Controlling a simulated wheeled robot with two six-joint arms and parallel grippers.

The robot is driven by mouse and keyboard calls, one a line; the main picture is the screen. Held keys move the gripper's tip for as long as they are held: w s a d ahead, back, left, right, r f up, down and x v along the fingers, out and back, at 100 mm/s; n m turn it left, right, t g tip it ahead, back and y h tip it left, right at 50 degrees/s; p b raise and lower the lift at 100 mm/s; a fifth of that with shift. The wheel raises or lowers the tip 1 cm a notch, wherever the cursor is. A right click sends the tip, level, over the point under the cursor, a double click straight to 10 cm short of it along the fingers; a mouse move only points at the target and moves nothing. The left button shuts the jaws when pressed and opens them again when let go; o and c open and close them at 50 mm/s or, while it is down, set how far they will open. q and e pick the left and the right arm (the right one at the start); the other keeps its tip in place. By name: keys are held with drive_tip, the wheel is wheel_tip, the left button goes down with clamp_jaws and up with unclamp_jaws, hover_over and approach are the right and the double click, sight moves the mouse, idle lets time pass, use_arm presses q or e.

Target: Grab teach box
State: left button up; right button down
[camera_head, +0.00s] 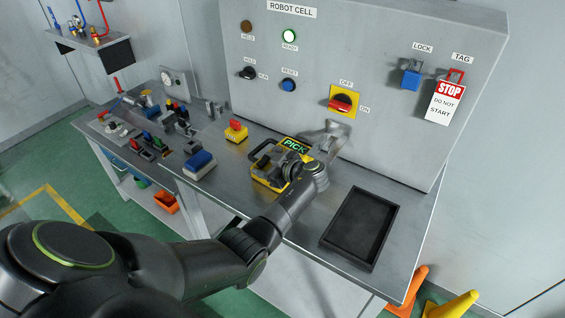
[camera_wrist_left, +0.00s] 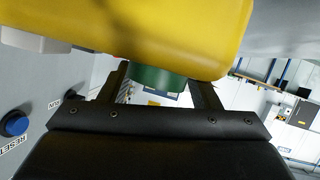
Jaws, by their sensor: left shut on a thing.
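The teach box (camera_head: 268,174) is a yellow and black unit with a black loop handle and a lit green "PICK" display, at the middle of the steel bench in the head view. My left gripper (camera_head: 303,166) is at its right side, with the arm coming in from the lower left. In the left wrist view the yellow body (camera_wrist_left: 150,35) fills the top. My left fingers (camera_wrist_left: 158,90) are shut on a dark green part directly under it. The fingertips are partly hidden by the box. I cannot tell if the box touches the bench. My right gripper is not in view.
A black tray (camera_head: 361,228) lies to the right on the bench. A yellow-and-red button box (camera_head: 236,132) and a blue-topped block (camera_head: 200,163) stand to the left. The grey control cabinet (camera_head: 375,60) rises close behind. Orange (camera_head: 416,284) and yellow cones stand at the lower right.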

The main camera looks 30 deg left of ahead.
use_arm(q)
drive_tip(key=shift+w+r, duration=0.1)
drive_tip(key=shift+c, duration=0.3)
drive_tip(key=shift+r, duration=0.15)
